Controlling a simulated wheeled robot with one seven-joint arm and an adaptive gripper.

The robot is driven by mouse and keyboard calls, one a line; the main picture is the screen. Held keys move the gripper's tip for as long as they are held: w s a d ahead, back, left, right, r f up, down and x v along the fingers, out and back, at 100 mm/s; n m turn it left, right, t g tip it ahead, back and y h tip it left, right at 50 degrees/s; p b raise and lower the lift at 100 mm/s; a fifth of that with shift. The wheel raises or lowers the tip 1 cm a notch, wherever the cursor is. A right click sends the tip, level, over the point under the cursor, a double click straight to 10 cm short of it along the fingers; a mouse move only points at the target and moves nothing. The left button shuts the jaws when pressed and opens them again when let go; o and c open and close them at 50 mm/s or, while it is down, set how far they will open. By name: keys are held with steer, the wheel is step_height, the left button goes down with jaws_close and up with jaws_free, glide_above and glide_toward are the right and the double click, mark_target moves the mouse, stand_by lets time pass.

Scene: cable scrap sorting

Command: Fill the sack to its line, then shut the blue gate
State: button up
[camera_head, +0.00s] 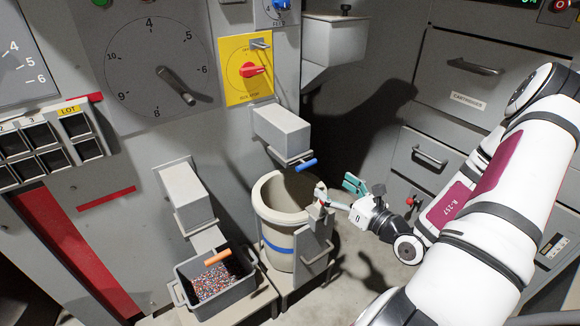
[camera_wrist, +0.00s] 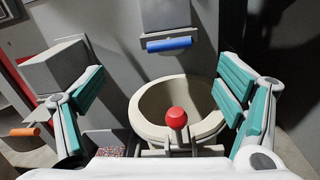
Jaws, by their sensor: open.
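The sack (camera_head: 275,212) is a beige, round, open-topped container with a blue line (camera_head: 278,245) around its outside. Its mouth also shows in the wrist view (camera_wrist: 150,121); I see bare inner wall, not the bottom. The blue gate's handle (camera_head: 306,165) sticks out under a grey chute (camera_head: 283,132), above the sack's rim; it also shows in the wrist view (camera_wrist: 169,44). I cannot tell whether the gate is open. My gripper (camera_head: 338,194) is open beside the sack's right rim. In the wrist view, a red knob (camera_wrist: 177,117) stands between its teal-padded fingers, apart from both.
A grey bin (camera_head: 215,285) of coloured granules stands left of the sack, under a second chute (camera_head: 186,195) with an orange handle (camera_head: 217,257). A grey bracket (camera_head: 316,250) stands at the sack's front right. A yellow panel (camera_head: 246,70) has a red rotary switch. Drawers line the right.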

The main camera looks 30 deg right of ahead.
mark_target(305, 163)
steer(key=shift+m+h, duration=0.4)
steer(key=shift+h, duration=0.1)
steer(key=w, duration=0.4)
steer(key=w+b, duration=0.1)
steer(key=w, duration=0.4)
steer(key=w+f+b, duration=0.1)
steer(key=w, duration=0.4)
steer(key=shift+d, duration=0.1)
steer(key=shift+s, duration=0.1)
steer(key=c, duration=1.5)
steer(key=shift+s+p, duration=0.65)
steer(key=shift+s, duration=0.4)
steer(key=shift+c, duration=0.4)
steer(key=o, duration=1.6)
